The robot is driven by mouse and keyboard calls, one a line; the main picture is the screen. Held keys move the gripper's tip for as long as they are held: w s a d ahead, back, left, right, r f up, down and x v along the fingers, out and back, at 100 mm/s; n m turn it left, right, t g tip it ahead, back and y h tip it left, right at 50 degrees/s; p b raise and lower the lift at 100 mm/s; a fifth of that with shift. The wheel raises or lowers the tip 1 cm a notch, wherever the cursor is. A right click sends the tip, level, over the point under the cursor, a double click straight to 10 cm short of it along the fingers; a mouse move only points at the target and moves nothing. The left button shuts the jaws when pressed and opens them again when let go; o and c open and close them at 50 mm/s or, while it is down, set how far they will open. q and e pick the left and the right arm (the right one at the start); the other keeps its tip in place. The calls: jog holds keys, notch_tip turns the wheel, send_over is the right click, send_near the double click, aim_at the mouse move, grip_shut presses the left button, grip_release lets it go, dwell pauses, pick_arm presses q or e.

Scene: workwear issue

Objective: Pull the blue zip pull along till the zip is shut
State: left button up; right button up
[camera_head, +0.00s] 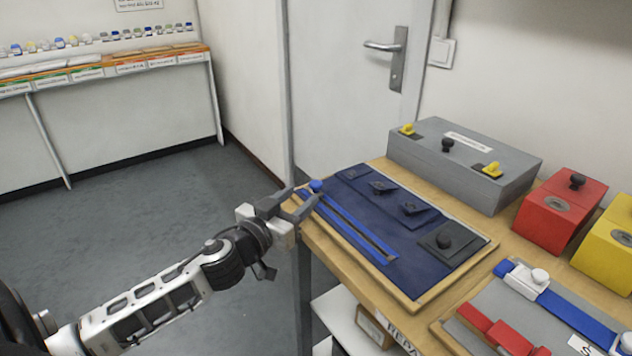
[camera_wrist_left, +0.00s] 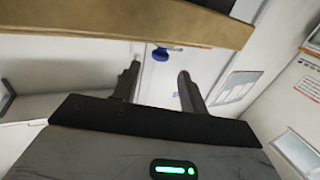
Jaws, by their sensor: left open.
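The blue zip pull (camera_head: 316,186) is a small round knob at the far left end of the zip, near the board's corner. The zip (camera_head: 350,229) has two blue strips with a dark line between them, running along the left side of the navy board (camera_head: 345,190). My left gripper (camera_head: 299,200) is open and empty at the table's left edge, its fingertips close to the pull. In the left wrist view a blue knob, likely the pull (camera_wrist_left: 168,48), shows beyond and between the open fingers (camera_wrist_left: 159,76). I cannot tell whether a finger touches it. My right gripper is not in view.
A second board (camera_head: 480,310) lies at the right front. The floor left of the table is clear.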

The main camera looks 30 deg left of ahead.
aim_at(313, 187)
pick_arm(q)
jog(key=w, duration=0.7)
jog(key=shift+w+p, duration=0.1)
jog(key=shift+p, duration=0.2)
jog(key=shift+c, duration=0.3)
jog(key=shift+d, duration=0.1)
grip_shut()
